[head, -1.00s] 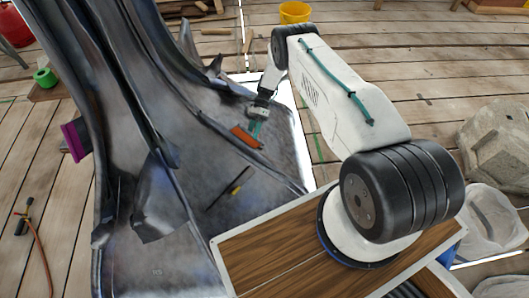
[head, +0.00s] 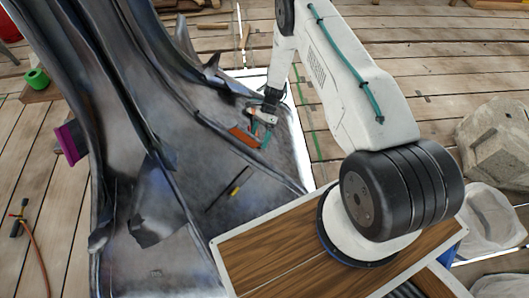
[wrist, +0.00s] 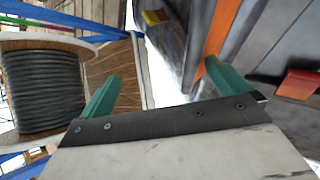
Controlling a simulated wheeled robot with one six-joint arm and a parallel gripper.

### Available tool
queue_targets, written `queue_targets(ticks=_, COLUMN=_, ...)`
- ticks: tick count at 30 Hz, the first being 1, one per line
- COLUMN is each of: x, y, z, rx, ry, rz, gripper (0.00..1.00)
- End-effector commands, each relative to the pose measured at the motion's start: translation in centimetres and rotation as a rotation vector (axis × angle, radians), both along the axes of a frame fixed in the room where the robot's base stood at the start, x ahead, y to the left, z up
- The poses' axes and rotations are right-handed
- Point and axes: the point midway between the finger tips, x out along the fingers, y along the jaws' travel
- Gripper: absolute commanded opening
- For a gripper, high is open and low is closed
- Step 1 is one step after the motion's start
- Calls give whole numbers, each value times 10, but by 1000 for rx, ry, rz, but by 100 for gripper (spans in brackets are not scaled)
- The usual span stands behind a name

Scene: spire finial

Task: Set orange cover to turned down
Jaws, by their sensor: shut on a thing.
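The orange cover (head: 243,136) shows in the head view as a flat orange piece on the dark, curved metal sheet. My gripper (head: 262,131) is at its right end, with teal fingers around that end, and is shut on it. In the wrist view the two teal fingers of my gripper (wrist: 166,88) stand well apart. An orange strip (wrist: 218,28) runs up beside the right finger. The contact itself is partly hidden by the fingers.
Tall dark metal fins (head: 110,90) rise left of the cover. A black and yellow rod (head: 236,188) lies below it on the sheet. A magenta block (head: 70,142) is at the left edge. A stone block (head: 497,140) stands at the right on the planks.

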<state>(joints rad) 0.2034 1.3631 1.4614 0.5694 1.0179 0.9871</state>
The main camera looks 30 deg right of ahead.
Motion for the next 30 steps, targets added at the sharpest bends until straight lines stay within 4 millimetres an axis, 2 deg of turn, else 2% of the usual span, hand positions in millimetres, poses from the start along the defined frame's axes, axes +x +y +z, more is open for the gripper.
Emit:
queue_targets(ticks=1, x=-14, y=8, z=8, rx=17, ry=26, rz=17, gripper=82)
queue_targets(ticks=8, x=-11, y=-2, z=18, rx=17, ry=30, rz=12, gripper=82)
queue_targets(ticks=13, x=-14, y=-12, z=34, rx=15, ry=19, rz=3, gripper=82)
queue_targets(ticks=14, x=-15, y=-13, z=37, rx=15, ry=16, rz=2, gripper=71)
queue_targets(ticks=15, x=-17, y=-14, z=41, rx=15, ry=12, rz=1, gripper=40)
queue_targets(ticks=16, x=-18, y=-15, z=44, rx=14, ry=9, rz=1, gripper=38)
queue_targets(ticks=30, x=-4, y=-26, z=60, rx=11, ry=35, rz=-5, gripper=38)
